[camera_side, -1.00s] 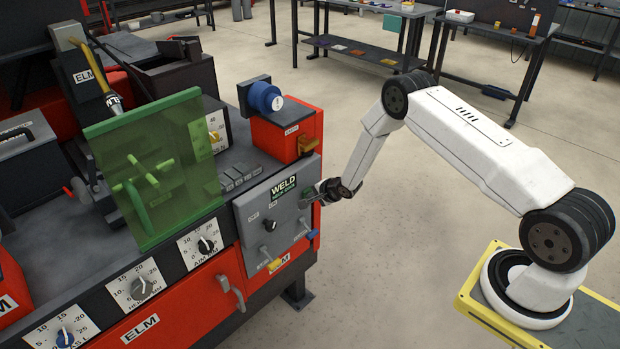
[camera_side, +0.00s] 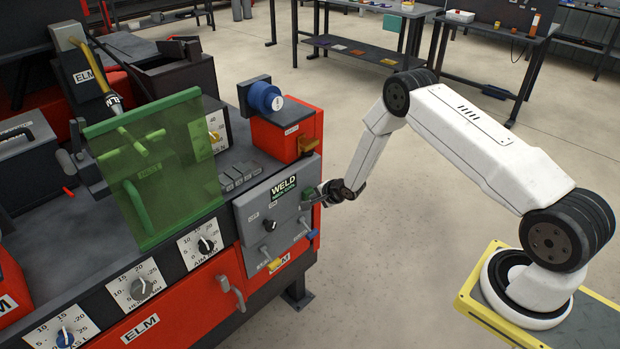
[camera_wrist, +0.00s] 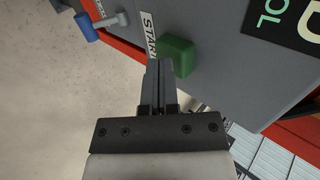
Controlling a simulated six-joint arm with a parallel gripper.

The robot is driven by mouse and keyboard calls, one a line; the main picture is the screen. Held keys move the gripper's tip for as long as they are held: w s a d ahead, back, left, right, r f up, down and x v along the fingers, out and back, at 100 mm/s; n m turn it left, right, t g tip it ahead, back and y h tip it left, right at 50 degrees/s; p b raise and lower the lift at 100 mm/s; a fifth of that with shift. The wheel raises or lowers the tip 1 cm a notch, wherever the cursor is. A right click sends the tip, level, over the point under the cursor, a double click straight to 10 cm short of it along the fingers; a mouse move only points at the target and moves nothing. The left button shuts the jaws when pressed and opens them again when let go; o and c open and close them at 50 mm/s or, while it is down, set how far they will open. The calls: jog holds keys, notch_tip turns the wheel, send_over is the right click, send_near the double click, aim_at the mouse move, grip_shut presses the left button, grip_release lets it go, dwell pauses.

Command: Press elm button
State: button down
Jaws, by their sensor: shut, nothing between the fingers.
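The weld control panel (camera_side: 258,228) is a grey plate on the front of the red and grey machine marked ELM. A green block-shaped button (camera_wrist: 180,56) sits on it beside a START label (camera_wrist: 148,34) in the wrist view. My gripper (camera_wrist: 160,66) is shut and empty, its fingertips at the edge of the green button; I cannot tell if they touch. In the side view my gripper (camera_side: 318,191) is at the panel's right edge and mostly hides the button.
The floor between my base and the machine is clear.

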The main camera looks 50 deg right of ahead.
jog(key=s+f+v, duration=0.1)
jog(key=v, duration=1)
jog(key=shift+s, duration=0.25)
jog(key=shift+r, duration=0.1)
jog(key=s+a+r+n+g, duration=0.2)
jog(key=a+r+n, duration=0.1)
jog(key=r+n, duration=0.15)
jog(key=s+a+r+n+g, duration=0.1)
jog(key=s+a+r+n, duration=0.25)
jog(key=r, duration=0.25)
jog(key=s+a+r+n+g, duration=0.2)
jog(key=s+a+r+n, duration=0.1)
jog(key=s+r+n, duration=0.1)
jog(key=s+a+r+n+g, duration=0.1)
jog(key=s+a+r+n, duration=0.2)
jog(key=s+n, duration=0.3)
jog(key=shift+s+a+r+g, duration=0.15)
jog(key=shift+s+r+g, duration=0.35)
jog(key=shift+s, duration=0.9)
